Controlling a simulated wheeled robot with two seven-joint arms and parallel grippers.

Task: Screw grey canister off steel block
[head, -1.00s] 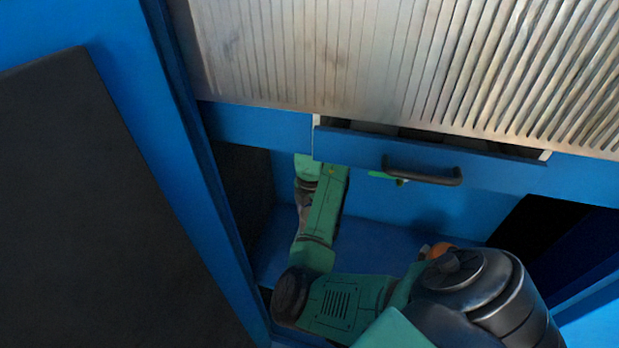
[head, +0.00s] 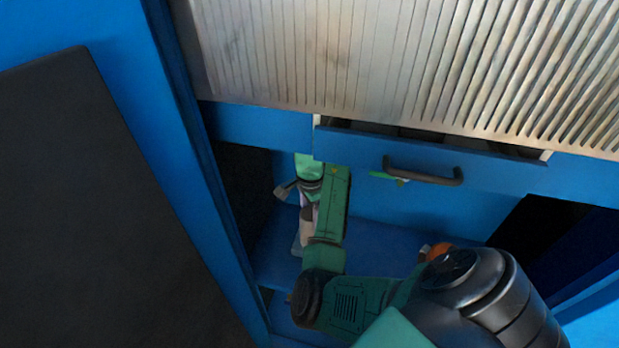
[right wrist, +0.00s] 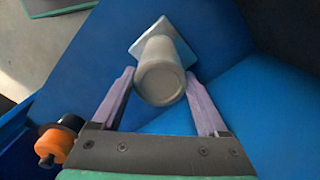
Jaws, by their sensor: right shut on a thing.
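The grey canister (right wrist: 161,85) is a round cylinder in the middle of the right wrist view, its closed end towards the camera. Its far end meets the pale, square steel block (right wrist: 138,46); I cannot tell how tightly. My right gripper (right wrist: 160,78) is shut on the canister, with one purple finger on each side. In the head view, my right gripper (head: 308,212) is low inside the blue cabinet, partly hidden by my own green arm. The canister and block are mostly hidden there. My left gripper is not in view.
A ribbed metal worktop (head: 380,50) overhangs the opening, above a slightly open drawer with a dark handle (head: 424,174). A dark door panel (head: 90,220) stands at left. An orange and black part (right wrist: 57,142) is close to the gripper's left. The blue shelf (head: 375,248) has free room.

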